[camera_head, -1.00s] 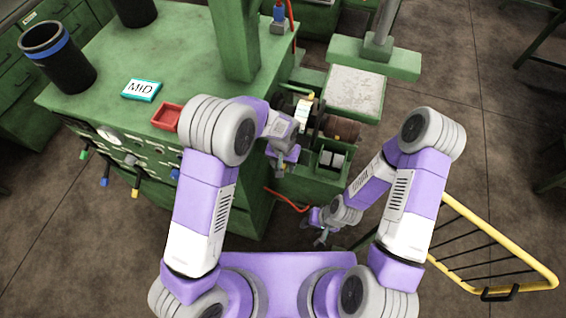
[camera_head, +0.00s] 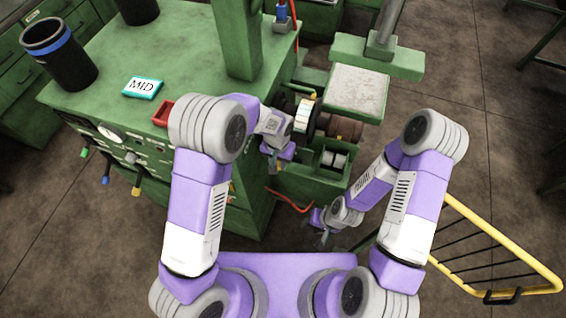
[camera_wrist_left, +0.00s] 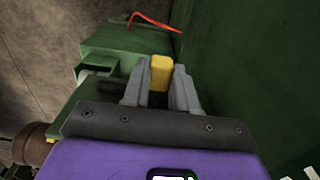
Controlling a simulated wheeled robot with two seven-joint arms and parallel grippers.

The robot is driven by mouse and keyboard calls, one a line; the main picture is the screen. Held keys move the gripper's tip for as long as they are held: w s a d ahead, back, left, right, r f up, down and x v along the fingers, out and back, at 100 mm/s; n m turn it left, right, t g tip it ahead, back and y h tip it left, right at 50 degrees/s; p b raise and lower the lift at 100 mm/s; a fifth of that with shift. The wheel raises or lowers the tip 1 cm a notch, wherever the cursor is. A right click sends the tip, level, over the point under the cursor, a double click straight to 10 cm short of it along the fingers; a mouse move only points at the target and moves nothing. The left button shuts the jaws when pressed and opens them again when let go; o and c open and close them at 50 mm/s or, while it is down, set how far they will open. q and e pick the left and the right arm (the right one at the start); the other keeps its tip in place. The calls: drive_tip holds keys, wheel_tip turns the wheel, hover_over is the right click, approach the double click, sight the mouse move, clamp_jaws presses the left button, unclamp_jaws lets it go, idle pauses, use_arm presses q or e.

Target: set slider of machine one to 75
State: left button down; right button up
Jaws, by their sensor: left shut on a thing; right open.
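The green machine (camera_head: 185,55) stands at the left and middle of the head view, with a MID sign (camera_head: 143,88) on its top. My left gripper (camera_head: 272,165) is beside the machine's right-hand side, and its fingers are small there. In the left wrist view my left gripper (camera_wrist_left: 161,88) is shut on a yellow knob (camera_wrist_left: 161,72), which shows between the grey fingers. The knob's lower part and any scale beside it are hidden. My right gripper (camera_head: 325,238) is open and apart from the machine, low over the floor.
A red tray (camera_head: 163,113) and a black cylinder (camera_head: 62,62) stand on the machine top. Levers hang on its front panel. A roller unit (camera_head: 333,158) is right of my left gripper. A yellow rail (camera_head: 500,240) stands at the right.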

use_arm(q)
drive_tip(key=c, duration=1.3)
unclamp_jaws()
drive_tip(key=shift+w+a, duration=0.1)
drive_tip(key=shift+a, duration=0.15)
drive_tip(key=o, duration=0.4)
drive_tip(key=shift+a, duration=0.1)
drive_tip(key=shift+r, duration=0.25)
wheel_tip(320, 180, up, 7)
drive_tip(key=shift+r, duration=0.1)
